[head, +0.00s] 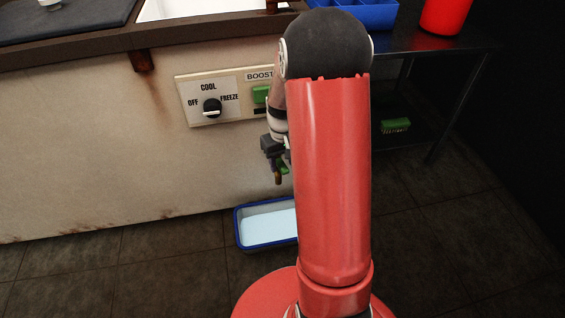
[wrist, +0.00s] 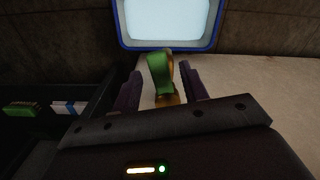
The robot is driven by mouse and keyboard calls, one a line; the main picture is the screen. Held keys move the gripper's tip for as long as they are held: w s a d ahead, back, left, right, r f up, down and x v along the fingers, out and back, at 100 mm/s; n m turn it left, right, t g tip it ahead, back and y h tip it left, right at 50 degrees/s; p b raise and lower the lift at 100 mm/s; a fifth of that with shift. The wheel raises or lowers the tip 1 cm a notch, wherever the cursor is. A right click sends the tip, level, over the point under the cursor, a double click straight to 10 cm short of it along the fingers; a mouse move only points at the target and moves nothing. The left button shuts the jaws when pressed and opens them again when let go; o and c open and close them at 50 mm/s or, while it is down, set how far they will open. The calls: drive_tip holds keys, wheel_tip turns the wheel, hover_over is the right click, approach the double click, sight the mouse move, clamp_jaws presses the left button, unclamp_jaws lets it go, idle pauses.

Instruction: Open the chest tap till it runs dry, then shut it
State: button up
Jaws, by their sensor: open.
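The chest (head: 90,140) is a pale, rust-stained box filling the left of the head view. Its tap shows in the wrist view as a brass body (wrist: 168,99) with a green lever (wrist: 159,74). The lever lies between the two dark fingers of my gripper (wrist: 160,78), which are apart with a gap on each side. In the head view my gripper (head: 272,155) is low by the chest front, partly hidden by my arm. A blue-rimmed tray (head: 240,232) on the floor below holds pale liquid; it also shows in the wrist view (wrist: 122,30). I see no clear stream.
A dial panel (head: 183,100) with OFF, COOL and FREEZE and a green BOOST button (head: 261,95) sit above my gripper. At right, a dark table (head: 450,42) carries a blue bin (head: 365,16) and red container (head: 446,14); a green brush (head: 396,125) lies underneath.

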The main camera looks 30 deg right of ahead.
drive_tip(key=shift+f, duration=0.25)
drive_tip(key=shift+c, duration=0.2)
clamp_jaws()
